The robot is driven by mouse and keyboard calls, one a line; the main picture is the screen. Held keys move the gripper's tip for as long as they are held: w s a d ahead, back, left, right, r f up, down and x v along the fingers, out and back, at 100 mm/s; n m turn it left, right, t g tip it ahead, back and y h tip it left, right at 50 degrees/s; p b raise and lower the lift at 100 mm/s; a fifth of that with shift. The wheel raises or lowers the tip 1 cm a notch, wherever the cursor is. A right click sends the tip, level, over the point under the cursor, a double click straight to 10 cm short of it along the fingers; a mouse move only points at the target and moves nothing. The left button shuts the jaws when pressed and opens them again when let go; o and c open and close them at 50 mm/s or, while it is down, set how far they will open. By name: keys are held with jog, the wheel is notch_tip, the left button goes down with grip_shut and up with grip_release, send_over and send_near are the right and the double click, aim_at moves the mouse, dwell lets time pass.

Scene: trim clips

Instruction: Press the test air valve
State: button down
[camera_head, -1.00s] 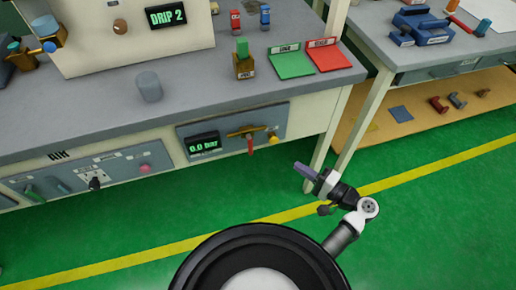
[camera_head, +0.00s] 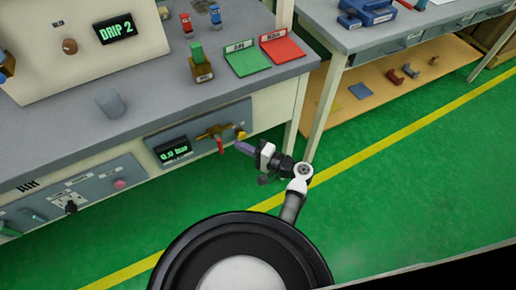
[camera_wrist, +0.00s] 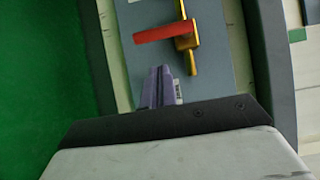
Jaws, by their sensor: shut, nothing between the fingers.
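A brass valve (camera_head: 213,132) with a red lever (camera_head: 220,146) is on the grey panel of the bench front, right of a green pressure display (camera_head: 173,152). A small yellow knob (camera_head: 240,134) is at the panel's right end. My gripper (camera_head: 241,147), with purple fingers, is shut and empty just below that knob; I cannot tell whether it touches. In the wrist view, the red lever (camera_wrist: 163,33) and brass part (camera_wrist: 188,38) lie beyond my closed fingertips (camera_wrist: 158,70), with a gap between. The yellow knob is not identifiable there.
The bench top (camera_head: 150,92) overhangs the panel. It holds a grey cylinder (camera_head: 110,103), a brown block with a green top (camera_head: 200,66), and green (camera_head: 246,58) and red (camera_head: 281,47) trays. A second table (camera_head: 375,40) stands right. Green floor (camera_head: 390,175) is open in front.

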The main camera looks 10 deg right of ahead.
jog(key=shift+s+a+p, duration=0.15)
jog(key=shift+a+p, duration=0.05)
jog(key=shift+a, duration=0.6)
jog(key=shift+s+a+p, duration=0.15)
jog(key=shift+a+p, duration=0.05)
jog(key=shift+a, duration=0.55)
jog(key=shift+f+b, duration=0.25)
jog(key=shift+b, duration=0.1)
jog(key=shift+a+m, duration=0.1)
jog(key=shift+m, duration=0.3)
